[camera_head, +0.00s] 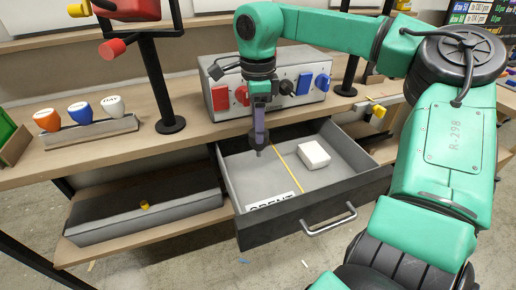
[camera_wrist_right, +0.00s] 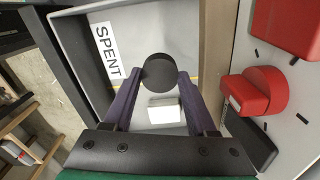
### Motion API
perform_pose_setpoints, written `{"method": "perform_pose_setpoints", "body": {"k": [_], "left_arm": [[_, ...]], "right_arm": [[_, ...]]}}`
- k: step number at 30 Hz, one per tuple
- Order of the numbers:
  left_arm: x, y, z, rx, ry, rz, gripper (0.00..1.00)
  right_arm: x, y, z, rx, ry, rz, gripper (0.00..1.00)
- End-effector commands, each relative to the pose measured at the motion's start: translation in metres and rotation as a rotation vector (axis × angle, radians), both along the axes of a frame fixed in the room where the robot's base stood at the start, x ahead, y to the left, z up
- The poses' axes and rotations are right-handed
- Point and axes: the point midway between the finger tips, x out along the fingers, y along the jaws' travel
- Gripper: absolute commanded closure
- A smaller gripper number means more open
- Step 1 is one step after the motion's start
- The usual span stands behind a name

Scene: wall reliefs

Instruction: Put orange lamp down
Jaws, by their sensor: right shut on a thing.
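My right gripper (camera_head: 259,148) points down above the open drawer (camera_head: 359,190). In the right wrist view my right gripper (camera_wrist_right: 158,82) is shut on a dark round thing (camera_wrist_right: 170,75) between its purple fingers. I see only the dark face of this thing, no orange on it, and cannot tell whether it is a lamp. An orange lamp (camera_head: 47,119) sits at the left end of a grey rack (camera_head: 96,134) on the bench, beside a blue lamp (camera_head: 79,110) and a white one (camera_head: 110,105). My left gripper is not in view.
The drawer holds a white box (camera_head: 313,155) and a SPENT label (camera_head: 271,201), with a yellow line across its floor. A grey panel box (camera_head: 310,102) with red and blue fittings stands behind. A black stand (camera_head: 170,124) rises left of the drawer. A grey tray (camera_head: 130,222) lies lower left.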

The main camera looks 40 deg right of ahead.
Motion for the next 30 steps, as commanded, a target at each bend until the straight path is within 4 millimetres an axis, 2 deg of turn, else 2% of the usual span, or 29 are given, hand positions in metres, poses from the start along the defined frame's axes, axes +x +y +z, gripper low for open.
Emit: {"method": "perform_pose_setpoints", "body": {"k": [1, 5, 10, 19, 20, 21, 22, 30], "left_arm": [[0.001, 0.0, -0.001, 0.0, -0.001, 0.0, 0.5], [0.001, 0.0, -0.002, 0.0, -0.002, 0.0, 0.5], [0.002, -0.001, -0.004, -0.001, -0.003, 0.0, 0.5], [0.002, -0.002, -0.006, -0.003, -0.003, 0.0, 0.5], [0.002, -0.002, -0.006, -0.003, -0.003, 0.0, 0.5], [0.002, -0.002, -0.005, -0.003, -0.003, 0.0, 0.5], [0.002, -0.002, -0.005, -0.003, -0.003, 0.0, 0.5], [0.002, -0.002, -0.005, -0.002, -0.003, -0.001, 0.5]], "right_arm": [[-0.001, 0.001, -0.01, 0.002, 0.002, 0.002, 1.0], [0.0, 0.0, -0.027, 0.001, 0.002, 0.002, 1.0], [-0.001, 0.0, -0.059, 0.002, 0.003, 0.002, 1.0], [0.0, 0.0, -0.063, -0.001, -0.001, 0.002, 1.0], [0.0, 0.0, -0.064, -0.001, -0.001, 0.002, 0.39], [0.0, 0.0, -0.063, -0.001, -0.001, 0.002, 0.24], [0.0, 0.0, -0.063, -0.001, -0.001, 0.002, 0.13], [0.0, 0.0, -0.062, -0.001, -0.001, 0.002, 0.13]]}}
